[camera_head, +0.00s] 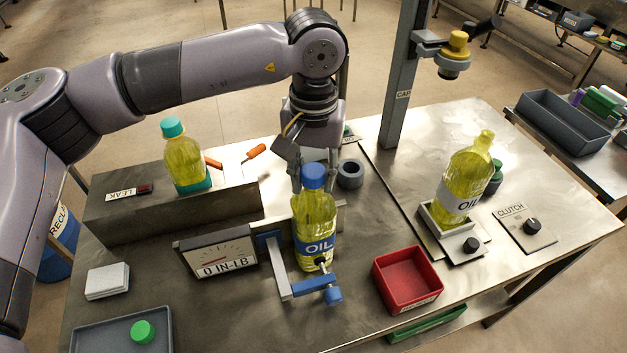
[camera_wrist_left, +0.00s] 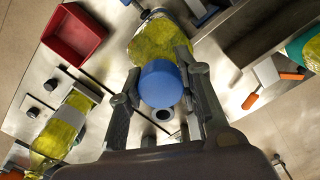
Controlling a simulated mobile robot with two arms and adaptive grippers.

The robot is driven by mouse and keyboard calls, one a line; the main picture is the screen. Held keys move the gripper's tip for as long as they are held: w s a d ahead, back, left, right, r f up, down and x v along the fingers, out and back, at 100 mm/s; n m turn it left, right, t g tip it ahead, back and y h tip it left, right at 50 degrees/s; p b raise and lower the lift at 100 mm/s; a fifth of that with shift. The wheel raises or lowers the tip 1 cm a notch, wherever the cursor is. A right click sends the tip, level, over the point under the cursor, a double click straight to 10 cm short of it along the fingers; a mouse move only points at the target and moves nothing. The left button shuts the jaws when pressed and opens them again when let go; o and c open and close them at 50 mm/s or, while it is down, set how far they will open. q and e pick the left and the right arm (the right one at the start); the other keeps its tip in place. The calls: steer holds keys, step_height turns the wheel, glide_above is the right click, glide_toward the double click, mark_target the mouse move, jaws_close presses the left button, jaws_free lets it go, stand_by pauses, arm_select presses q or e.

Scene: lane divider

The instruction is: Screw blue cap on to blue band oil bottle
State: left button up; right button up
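The blue-band oil bottle (camera_head: 314,231) stands upright in front of a bracket at the middle of the table. A blue cap (camera_head: 313,176) sits at the top of its neck. In the left wrist view the cap (camera_wrist_left: 160,83) lies between my left fingers and hides the neck below. My left gripper (camera_head: 315,182) comes down from above with a finger on either side of the cap. I cannot tell whether the fingers press on it or stand slightly apart. The thread and how far down the cap sits are hidden. My right gripper is not in view.
A gauge (camera_head: 219,255) and a blue-handled clamp (camera_head: 318,289) stand close by the bottle. A red bin (camera_head: 407,279) is to the right. A teal-capped bottle (camera_head: 184,158) stands on the block at left.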

arm_select(q)
steer(key=shift+o, duration=1.2)
steer(key=shift+w, duration=0.1)
steer(key=n, duration=1.2)
steer(key=shift+c, duration=0.2)
steer(key=c, duration=0.7)
steer(key=m, duration=0.5)
steer(key=shift+m, duration=0.4)
steer(key=m, duration=0.6)
